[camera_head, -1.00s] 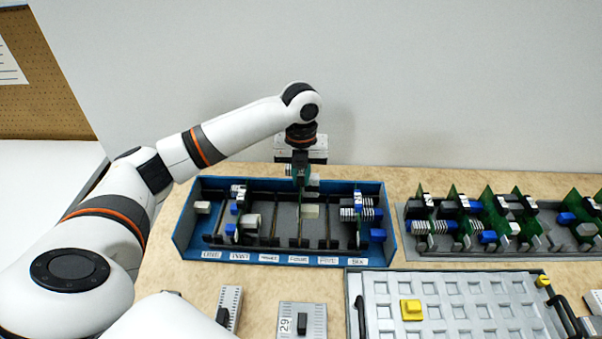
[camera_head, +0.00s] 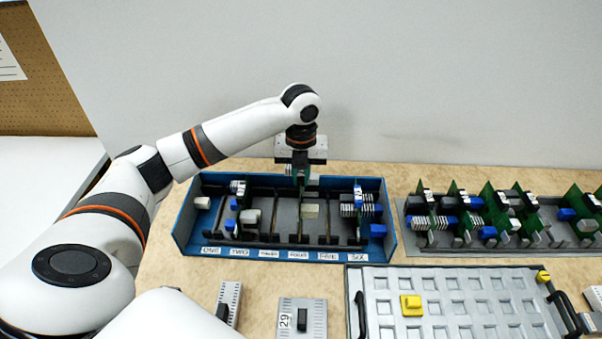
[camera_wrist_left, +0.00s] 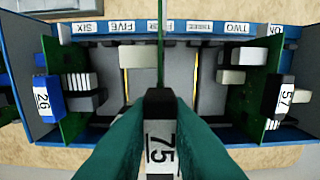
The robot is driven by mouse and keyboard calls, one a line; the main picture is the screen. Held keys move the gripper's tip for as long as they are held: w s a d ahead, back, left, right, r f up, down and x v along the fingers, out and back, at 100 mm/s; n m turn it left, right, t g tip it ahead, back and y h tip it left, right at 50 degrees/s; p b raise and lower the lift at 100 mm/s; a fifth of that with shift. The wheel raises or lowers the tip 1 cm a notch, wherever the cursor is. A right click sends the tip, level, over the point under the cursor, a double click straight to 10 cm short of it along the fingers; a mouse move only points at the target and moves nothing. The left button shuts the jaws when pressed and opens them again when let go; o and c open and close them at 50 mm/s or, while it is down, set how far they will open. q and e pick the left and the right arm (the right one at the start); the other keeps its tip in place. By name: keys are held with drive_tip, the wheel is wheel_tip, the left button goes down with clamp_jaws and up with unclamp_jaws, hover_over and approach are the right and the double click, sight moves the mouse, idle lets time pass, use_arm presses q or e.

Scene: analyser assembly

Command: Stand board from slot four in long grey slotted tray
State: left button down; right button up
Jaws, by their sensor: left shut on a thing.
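My left gripper (camera_head: 301,176) points down at the back middle of the blue slotted box (camera_head: 183,232). In the left wrist view its teal fingers (camera_wrist_left: 160,103) are shut on the black, 75-labelled top of a green board (camera_wrist_left: 161,48). The board is seen edge-on, in line with slot four, whose label it covers. Its lower edge is hidden, so I cannot tell how deep it sits. The long grey slotted tray (camera_head: 425,248) is at the right and holds several upright green boards. My right gripper is not in view.
In the box, board 57 (camera_wrist_left: 270,100) stands near slot two and board 26 (camera_wrist_left: 65,95) near slot six. In front are a pale grid tray (camera_head: 460,300) with a yellow block (camera_head: 411,306) and a grey module labelled 29 (camera_head: 303,315). A wall stands behind.

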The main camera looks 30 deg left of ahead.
use_arm(q)
drive_tip(key=shift+f+b, duration=0.8)
drive_tip(key=shift+f, duration=2.35)
idle(1.2)
drive_tip(key=c, duration=1.2)
unclamp_jaws()
drive_tip(key=shift+o, duration=0.2)
drive_tip(key=shift+r+p, duration=0.2)
drive_tip(key=shift+p, duration=0.5)
drive_tip(key=shift+r+p, duration=1.05)
drive_tip(key=shift+p, duration=0.35)
